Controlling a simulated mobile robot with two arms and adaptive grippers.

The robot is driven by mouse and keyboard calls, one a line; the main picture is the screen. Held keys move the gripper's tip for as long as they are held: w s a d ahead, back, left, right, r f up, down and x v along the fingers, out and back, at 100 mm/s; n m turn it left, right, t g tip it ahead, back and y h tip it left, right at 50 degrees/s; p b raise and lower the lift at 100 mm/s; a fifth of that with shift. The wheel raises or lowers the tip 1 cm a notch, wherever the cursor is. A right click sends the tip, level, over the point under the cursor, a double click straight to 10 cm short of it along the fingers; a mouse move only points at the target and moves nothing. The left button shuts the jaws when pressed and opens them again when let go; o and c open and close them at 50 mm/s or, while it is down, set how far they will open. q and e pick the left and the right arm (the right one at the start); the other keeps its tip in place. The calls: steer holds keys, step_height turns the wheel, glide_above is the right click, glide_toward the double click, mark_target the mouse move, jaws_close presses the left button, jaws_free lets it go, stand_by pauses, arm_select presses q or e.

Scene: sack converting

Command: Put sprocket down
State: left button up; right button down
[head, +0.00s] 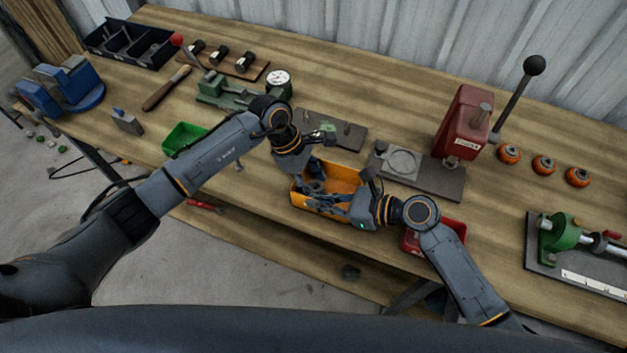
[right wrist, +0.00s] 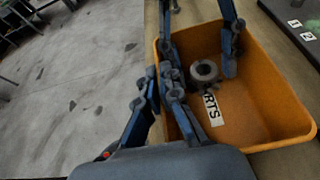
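The bin (head: 345,176) stands at the table's front edge in the head view. My left gripper (head: 312,180) reaches down into the bin. Its two fingers (right wrist: 200,48) are spread on either side of the sprocket, with visible gaps. My right gripper (right wrist: 161,82) is at the bin's front wall, one finger outside and one inside, closed on the rim. In the head view, the right gripper (head: 335,205) partly hides the bin's front.
A green bin (head: 184,138) stands left and a red bin (head: 452,229) right, partly behind my right arm. A dark plate (head: 335,128) lies behind the orange bin. A red press (head: 464,125) with a tall lever stands at the back right. Orange round parts (head: 543,165) sit farther right.

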arm_select(q)
steer(key=v, duration=1.2)
steer(key=shift+r, duration=0.15)
arm_select(e)
steer(key=c, duration=1.4)
jaws_free()
steer(key=shift+c, duration=0.2)
